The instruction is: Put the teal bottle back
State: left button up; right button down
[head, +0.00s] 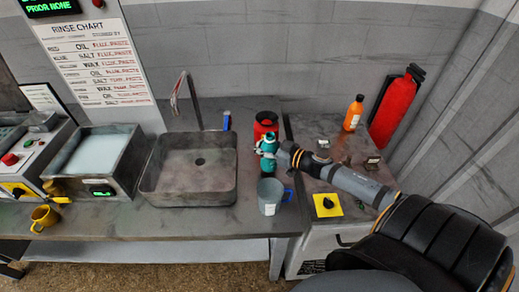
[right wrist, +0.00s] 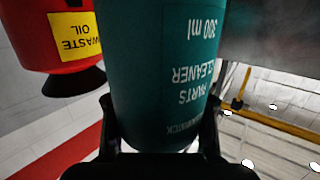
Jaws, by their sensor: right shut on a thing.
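The teal bottle (head: 268,145) stands out at the right end of the sink counter in the head view, just right of the sink. My right gripper (head: 276,150) reaches it from the right and is shut on it. In the right wrist view the bottle (right wrist: 188,60) fills the middle between my two fingers (right wrist: 160,112), its label reading "parts cleaner" and "300 ml" upside down. The bottle looks about upright. I cannot tell whether its base touches the counter. My left gripper is not in view.
A red waste oil can (head: 265,120) stands just behind the bottle; it also shows in the wrist view (right wrist: 45,30). A grey cup with a blue handle (head: 268,197) stands in front. The sink (head: 190,190) is left. An orange bottle (head: 353,114) and red extinguisher (head: 394,108) are farther right.

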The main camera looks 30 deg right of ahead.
notch_tip(320, 180, down, 2)
jog(key=shift+w+f, duration=0.1)
jog(key=shift+f, duration=0.1)
jog(key=c, duration=0.7)
grip_release()
jog(key=shift+o, duration=0.2)
